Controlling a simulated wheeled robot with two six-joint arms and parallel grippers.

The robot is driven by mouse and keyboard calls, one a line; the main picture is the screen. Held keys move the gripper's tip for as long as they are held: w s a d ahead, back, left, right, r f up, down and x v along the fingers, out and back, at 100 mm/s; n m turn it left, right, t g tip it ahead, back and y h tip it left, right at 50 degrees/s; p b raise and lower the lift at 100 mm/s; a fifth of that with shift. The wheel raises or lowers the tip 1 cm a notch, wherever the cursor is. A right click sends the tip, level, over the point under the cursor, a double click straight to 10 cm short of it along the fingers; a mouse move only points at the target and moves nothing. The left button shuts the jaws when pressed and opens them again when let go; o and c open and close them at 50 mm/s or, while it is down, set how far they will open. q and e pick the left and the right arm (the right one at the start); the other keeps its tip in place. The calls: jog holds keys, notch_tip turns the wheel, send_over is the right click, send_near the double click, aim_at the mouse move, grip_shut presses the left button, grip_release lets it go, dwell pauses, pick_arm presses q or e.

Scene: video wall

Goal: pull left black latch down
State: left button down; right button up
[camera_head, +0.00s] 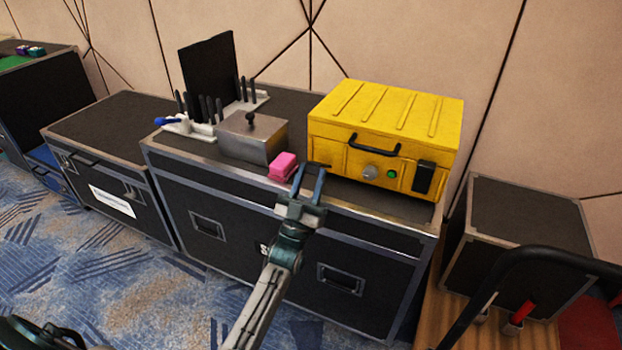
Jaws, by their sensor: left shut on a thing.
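A yellow case (385,112) with a ribbed lid stands closed on a black flight case. Its front has a black handle (374,147), a grey round knob (371,172) and a right black latch (423,177) lying upright against the front. The left black latch (319,166) shows as a thin dark piece sticking out from the front's left end. My left gripper (309,182) is in front of that end, its fingers around the latch and shut on it. The fingers partly hide the latch. My right gripper is not in view.
A pink block (283,166) sits just left of my left gripper, beside a metal box (252,138). A white rack (235,108) with dark tools and a black panel (209,72) stand behind. A black rail (540,255) crosses the lower right.

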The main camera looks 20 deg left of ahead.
pick_arm(q)
jog(key=shift+s+f, duration=0.1)
jog(key=shift+f, duration=0.65)
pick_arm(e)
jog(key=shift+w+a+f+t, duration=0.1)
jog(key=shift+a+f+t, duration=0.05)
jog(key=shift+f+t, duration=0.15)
pick_arm(q)
jog(key=shift+f, duration=0.15)
jog(key=c, duration=1.1)
grip_release()
jog(key=shift+c, duration=0.2)
jog(key=shift+o, duration=0.9)
jog(key=shift+w, duration=0.25)
jog(key=b+v, duration=0.1)
jog(key=v, duration=1)
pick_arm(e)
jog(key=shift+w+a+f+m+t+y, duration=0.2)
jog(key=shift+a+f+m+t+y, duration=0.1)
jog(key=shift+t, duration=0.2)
pick_arm(q)
jog(key=shift+s, duration=0.15)
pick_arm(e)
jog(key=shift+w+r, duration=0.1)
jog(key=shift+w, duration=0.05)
